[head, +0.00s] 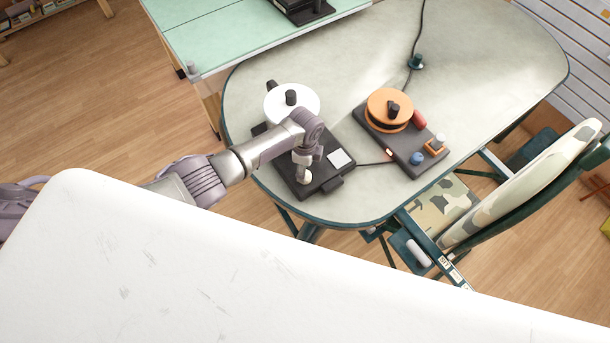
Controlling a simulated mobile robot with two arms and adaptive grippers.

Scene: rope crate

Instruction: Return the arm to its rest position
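My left arm (230,165) comes in from the left and reaches over the near left part of an oval grey-green table. Its wrist bends down at the end, and my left gripper (303,177) points down over a dark device (325,182) with a white round top (279,103). The gripper is small in view and seen from above, so I cannot tell whether its fingers are open or whether it touches the device. I see nothing clearly held. My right arm and gripper are not in view.
A second dark device with an orange disc (381,97) stands to the right on the oval table (480,60). A camouflage-patterned chair (520,190) stands at the right. A pale green table (215,40) is behind. Wooden floor (90,100) is open at the left.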

